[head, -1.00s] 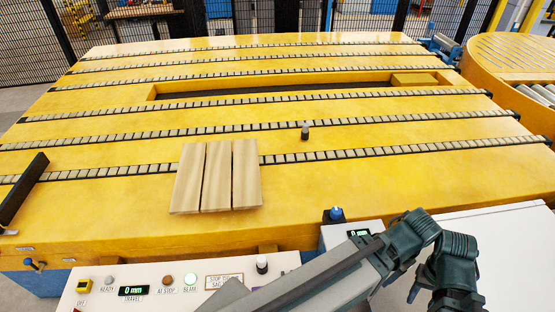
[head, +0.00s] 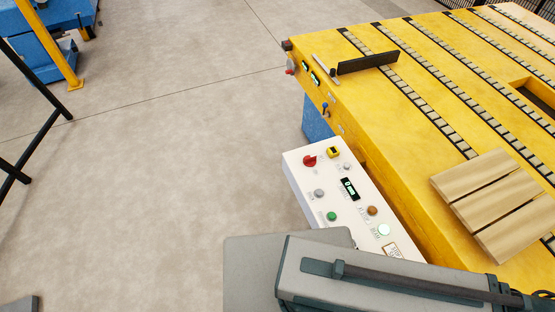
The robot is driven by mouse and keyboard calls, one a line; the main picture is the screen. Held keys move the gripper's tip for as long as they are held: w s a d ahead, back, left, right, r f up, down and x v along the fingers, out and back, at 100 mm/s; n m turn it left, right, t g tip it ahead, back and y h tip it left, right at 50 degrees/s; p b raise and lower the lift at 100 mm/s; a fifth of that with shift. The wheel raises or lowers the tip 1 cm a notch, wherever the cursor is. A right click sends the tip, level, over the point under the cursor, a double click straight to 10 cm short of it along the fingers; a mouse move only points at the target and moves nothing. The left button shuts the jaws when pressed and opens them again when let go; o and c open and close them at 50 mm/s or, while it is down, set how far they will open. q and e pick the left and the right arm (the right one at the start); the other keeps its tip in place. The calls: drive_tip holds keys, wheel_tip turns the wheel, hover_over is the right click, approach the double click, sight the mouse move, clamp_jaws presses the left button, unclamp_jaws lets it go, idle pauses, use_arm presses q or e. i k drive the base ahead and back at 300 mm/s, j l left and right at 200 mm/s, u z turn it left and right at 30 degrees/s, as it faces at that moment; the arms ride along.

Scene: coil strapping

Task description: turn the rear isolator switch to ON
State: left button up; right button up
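A white control panel (head: 300,178) stands beside the yellow table. Near its far end are a red rotary knob (head: 309,161) and a small yellow switch with a dark centre (head: 333,152). Another red knob (head: 290,70) sits at the far left corner of the table's side. I cannot tell which of these is the rear isolator switch, and their labels are too small to read. One of my arms crosses the bottom right and covers the near part of the panel. Neither gripper is in view.
The yellow table (head: 400,120) fills the right, with wooden boards (head: 490,190) and a black bar (head: 368,63) on it. A blue-handled lever (head: 325,108) projects from its side. Open concrete floor (head: 150,180) lies left. A black rail and blue equipment stand at the far left.

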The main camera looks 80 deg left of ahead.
sight(308, 161)
drive_tip(key=u, duration=2.55)
drive_tip(key=i+j+z, duration=0.15)
drive_tip(key=z, duration=0.2)
drive_tip(key=i+j+z, duration=0.1)
drive_tip(key=j+z, duration=0.3)
